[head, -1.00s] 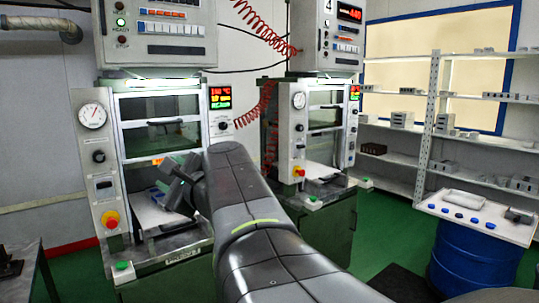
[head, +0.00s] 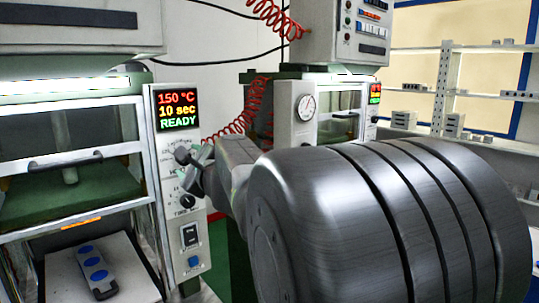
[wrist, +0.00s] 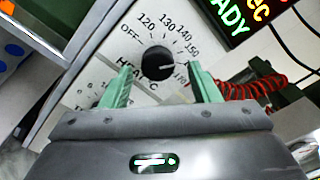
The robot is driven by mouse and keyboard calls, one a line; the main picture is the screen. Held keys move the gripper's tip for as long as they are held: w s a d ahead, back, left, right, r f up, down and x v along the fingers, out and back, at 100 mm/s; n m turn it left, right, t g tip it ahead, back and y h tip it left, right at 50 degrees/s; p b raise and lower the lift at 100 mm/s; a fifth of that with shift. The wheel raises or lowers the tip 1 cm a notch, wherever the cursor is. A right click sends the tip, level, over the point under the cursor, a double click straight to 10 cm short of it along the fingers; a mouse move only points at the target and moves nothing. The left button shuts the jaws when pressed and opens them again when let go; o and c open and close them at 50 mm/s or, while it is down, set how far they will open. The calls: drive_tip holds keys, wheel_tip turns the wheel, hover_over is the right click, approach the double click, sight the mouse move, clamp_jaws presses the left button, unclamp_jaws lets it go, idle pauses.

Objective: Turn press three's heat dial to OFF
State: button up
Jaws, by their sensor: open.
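The heat dial (wrist: 157,62) is a round black knob on a pale panel, with HEAT and °C printed below it. In the wrist view its white pointer mark faces right, well away from the OFF label at the scale's left end. My gripper (wrist: 163,87) is open, its two green fingers apart at either side of the dial's lower part; I cannot tell whether they touch it. In the head view my gripper (head: 196,165) is at the press's control panel (head: 155,180) and partly covers the dial. The display (head: 178,110) reads 150 °C, 10 sec, READY.
A timer knob (head: 187,201) is just below the heat dial, with a black switch (head: 189,235) and blue button (head: 193,262) lower. Another press (head: 297,125) with a red coiled hose (head: 235,125) stands behind.

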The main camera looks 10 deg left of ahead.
drive_tip(key=shift+x, duration=0.8)
drive_tip(key=shift+a, duration=0.15)
drive_tip(key=shift+s+r, duration=0.1)
drive_tip(key=c, duration=1)
